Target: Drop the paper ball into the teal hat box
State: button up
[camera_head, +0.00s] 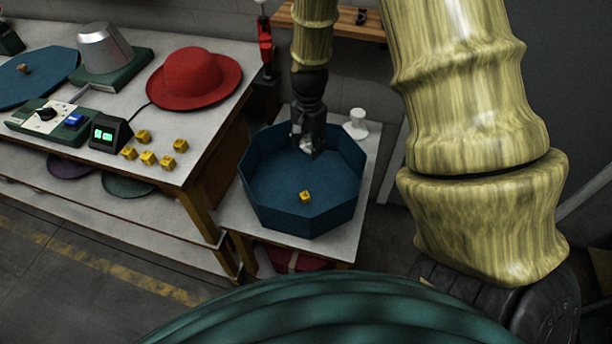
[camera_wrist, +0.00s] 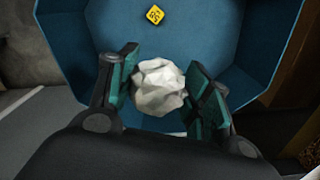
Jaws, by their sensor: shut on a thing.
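The teal hat box (camera_head: 297,216) is an open, many-sided blue-teal box on a small light-topped stand right of the workbench. My gripper (camera_head: 308,148) hangs over the far part of the box, pointing down. In the wrist view my gripper (camera_wrist: 160,85) is shut on the paper ball (camera_wrist: 159,88), a crumpled white lump between the two fingers. The hat box floor (camera_wrist: 205,35) shows behind and around the ball. In the head view the ball (camera_head: 305,146) is mostly hidden by the fingers. I cannot tell its exact height above the floor.
A yellow cube (camera_head: 305,196) lies inside the hat box; it also shows in the wrist view (camera_wrist: 154,15). A white knob-like piece (camera_head: 356,124) stands behind the box. The bench at left holds a red hat (camera_head: 196,78), several yellow cubes (camera_head: 148,158) and a control panel (camera_head: 58,121).

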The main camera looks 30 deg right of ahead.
jog(key=shift+f+b, duration=0.35)
jog(key=shift+f, duration=0.3)
jog(key=o, duration=0.7)
jog(key=shift+o, duration=0.2)
jog(key=shift+r, duration=0.15)
notch_tip(320, 180, up, 12)
jog(key=shift+f, duration=0.1)
